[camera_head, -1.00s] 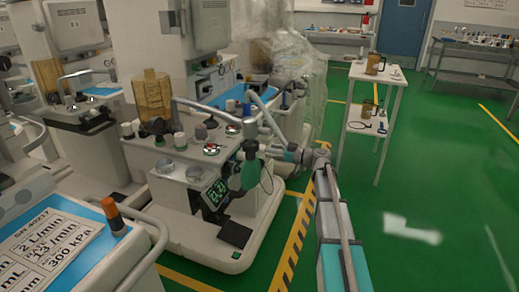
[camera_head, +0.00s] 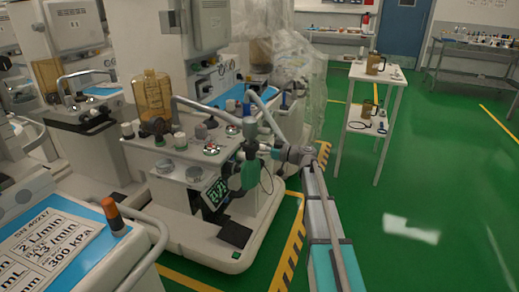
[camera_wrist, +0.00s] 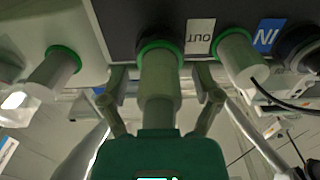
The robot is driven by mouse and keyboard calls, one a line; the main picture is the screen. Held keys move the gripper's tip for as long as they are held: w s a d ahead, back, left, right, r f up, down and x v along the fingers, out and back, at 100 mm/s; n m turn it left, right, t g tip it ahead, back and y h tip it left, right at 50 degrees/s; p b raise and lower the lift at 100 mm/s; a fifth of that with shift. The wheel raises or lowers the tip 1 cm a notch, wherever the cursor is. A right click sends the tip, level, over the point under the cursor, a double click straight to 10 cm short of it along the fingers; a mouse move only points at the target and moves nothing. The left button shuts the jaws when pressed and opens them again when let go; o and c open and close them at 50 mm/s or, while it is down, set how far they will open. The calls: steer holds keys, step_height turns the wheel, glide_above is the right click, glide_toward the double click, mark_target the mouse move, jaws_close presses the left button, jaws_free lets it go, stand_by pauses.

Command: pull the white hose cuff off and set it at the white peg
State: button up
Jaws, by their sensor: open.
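In the wrist view a pale grey-green cuff-like cylinder (camera_wrist: 159,78) with a green ring stands out from the dark panel by the OUT label; I take it for the hose cuff. My gripper (camera_wrist: 160,88) is open, with one finger on each side of it; small gaps seem to show, but contact is hard to tell. A white peg-like stub (camera_wrist: 52,70) with a green ring is to the left. Another white stub (camera_wrist: 238,56) with a green ring is to the right, by the IN label. I cannot tell which is the task's peg. The fingers are not clear in the head view.
The anaesthesia cart (camera_head: 190,215) stands left of my arm, with an amber canister (camera_head: 152,98) and a bent grey pipe (camera_head: 205,108) on top. A dark round port (camera_wrist: 300,48) and a black cable are at the wrist view's right.

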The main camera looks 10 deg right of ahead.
stand_by(0.8)
jaws_close()
steer(key=shift+s+d, duration=0.1)
steer(key=shift+d, duration=0.05)
stand_by(0.3)
steer(key=shift+s+d, duration=0.3)
steer(key=shift+d, duration=0.15)
steer(key=shift+s+d, duration=0.3)
steer(key=shift+d, duration=0.15)
steer(key=shift+v, duration=0.75)
steer(key=shift+s+d, duration=0.35)
steer(key=shift+d, duration=0.2)
steer(key=shift+s+d, duration=0.15)
steer(key=shift+d, duration=0.1)
